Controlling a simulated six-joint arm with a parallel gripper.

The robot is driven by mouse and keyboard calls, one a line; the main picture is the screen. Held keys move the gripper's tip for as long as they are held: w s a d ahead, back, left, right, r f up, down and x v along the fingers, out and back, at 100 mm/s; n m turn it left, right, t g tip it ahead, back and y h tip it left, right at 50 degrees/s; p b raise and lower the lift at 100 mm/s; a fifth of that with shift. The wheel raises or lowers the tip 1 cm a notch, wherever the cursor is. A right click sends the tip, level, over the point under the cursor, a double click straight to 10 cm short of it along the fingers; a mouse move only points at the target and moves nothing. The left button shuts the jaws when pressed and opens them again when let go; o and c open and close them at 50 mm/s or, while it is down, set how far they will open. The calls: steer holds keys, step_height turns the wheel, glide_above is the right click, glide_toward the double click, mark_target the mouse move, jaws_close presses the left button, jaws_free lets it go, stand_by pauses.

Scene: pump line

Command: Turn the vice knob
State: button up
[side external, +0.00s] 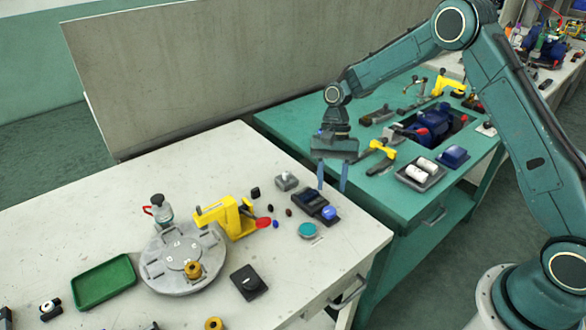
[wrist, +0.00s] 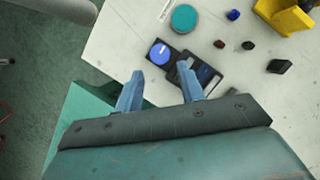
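A round blue knob (side external: 329,212) sits at the end of a small dark vice-like block (side external: 309,200) near the right corner of the white table. The wrist view shows the blue knob (wrist: 160,53) just beyond and between my fingertips, and the dark block (wrist: 199,70) partly hidden behind the right finger. My gripper (side external: 332,188) points down above the table corner, with its two blue fingers apart and nothing between them. The fingers also show spread in the wrist view (wrist: 159,72). Their exact height above the knob is unclear.
A teal disc (side external: 308,230), a yellow clamp (side external: 225,215) with a red end and several small parts lie near the block. A grey round plate (side external: 183,260) and green tray (side external: 103,280) are further left. The green table (side external: 285,125) stands behind.

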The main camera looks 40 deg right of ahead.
mark_target(330, 209)
steer(key=shift+x, duration=3.45)
steer(key=c, duration=0.7)
